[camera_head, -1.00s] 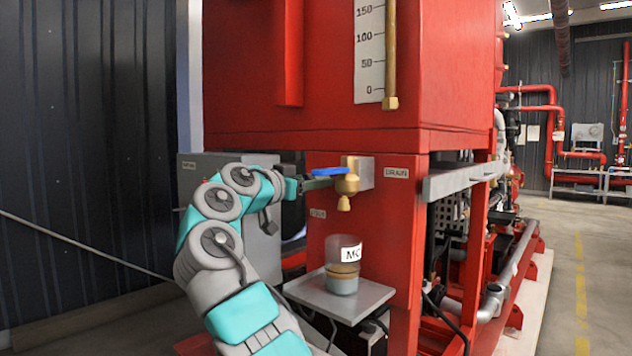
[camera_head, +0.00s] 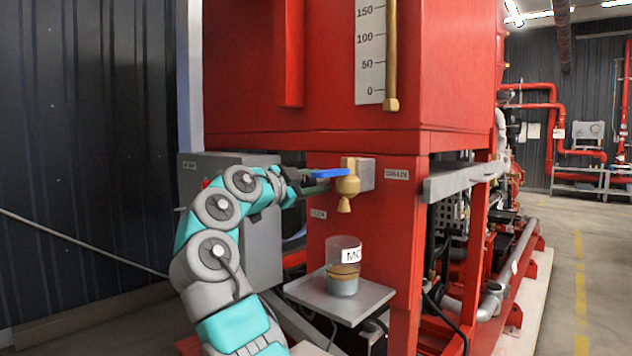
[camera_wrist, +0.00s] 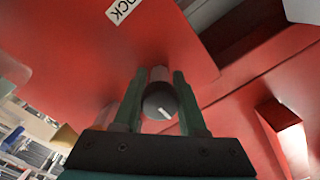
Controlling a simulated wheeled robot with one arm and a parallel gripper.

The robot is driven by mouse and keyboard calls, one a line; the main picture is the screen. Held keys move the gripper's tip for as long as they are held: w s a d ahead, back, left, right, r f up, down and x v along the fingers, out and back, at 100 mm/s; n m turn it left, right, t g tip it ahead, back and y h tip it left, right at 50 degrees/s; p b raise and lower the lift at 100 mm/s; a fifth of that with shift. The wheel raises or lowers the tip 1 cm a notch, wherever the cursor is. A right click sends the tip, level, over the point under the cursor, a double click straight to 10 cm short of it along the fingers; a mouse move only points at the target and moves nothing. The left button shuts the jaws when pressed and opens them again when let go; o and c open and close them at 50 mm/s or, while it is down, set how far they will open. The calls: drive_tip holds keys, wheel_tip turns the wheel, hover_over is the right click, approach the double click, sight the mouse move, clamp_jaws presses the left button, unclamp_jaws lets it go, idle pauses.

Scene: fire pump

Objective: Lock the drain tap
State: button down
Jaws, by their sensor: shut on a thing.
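The brass drain tap (camera_head: 347,185) sticks out of the red panel in the head view. Its blue lever (camera_head: 330,173) points left, roughly level. My gripper (camera_head: 322,187) is at the left of the tap, with its fingertips just below the lever; whether they touch the tap cannot be told. In the wrist view, my green fingers (camera_wrist: 160,105) stand on both sides of a round dark grey thing (camera_wrist: 160,101) with a white mark and are shut on it.
A clear jar (camera_head: 343,266) with a white label stands below the tap on a grey shelf (camera_head: 367,300). A grey cabinet (camera_head: 255,240) is behind my arm. The red tank (camera_head: 320,70) overhangs the tap. Open floor (camera_head: 600,260) lies to the right.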

sight(305, 183)
idle(0.4)
drive_tip(key=shift+c, duration=2.3)
unclamp_jaws()
drive_tip(key=shift+s, duration=0.1)
drive_tip(key=b+v, duration=0.1)
drive_tip(key=v, duration=0.6)
drive_tip(key=shift+s+a, duration=0.25)
drive_tip(key=shift+s, duration=0.1)
